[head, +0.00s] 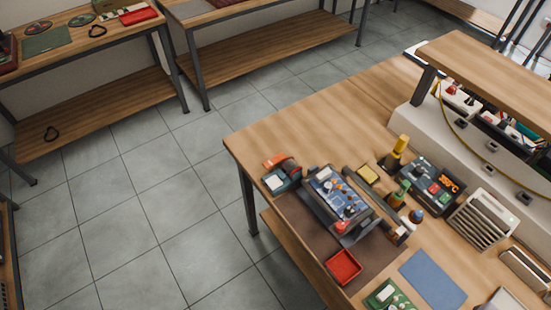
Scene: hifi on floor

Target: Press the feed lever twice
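I cannot make out a feed lever for certain at this size. On the wooden workbench (300,117), a dark tilted device (338,195) carries several small coloured parts on its top face. A small red knob-like part (341,226) shows at its near edge; I cannot tell whether it is a lever. To its left stands a small teal unit (279,180) with an orange and dark rounded part (285,165). My gripper is not in view, so its state and its distance from these things do not show.
A red tray (343,267) and blue mat (432,279) lie at the front. Behind stand a yellow-topped bottle (398,149), a control box with lit orange digits (435,184) and a vented beige unit (482,220). A raised shelf (490,75) overhangs the back. The bench's left part is clear.

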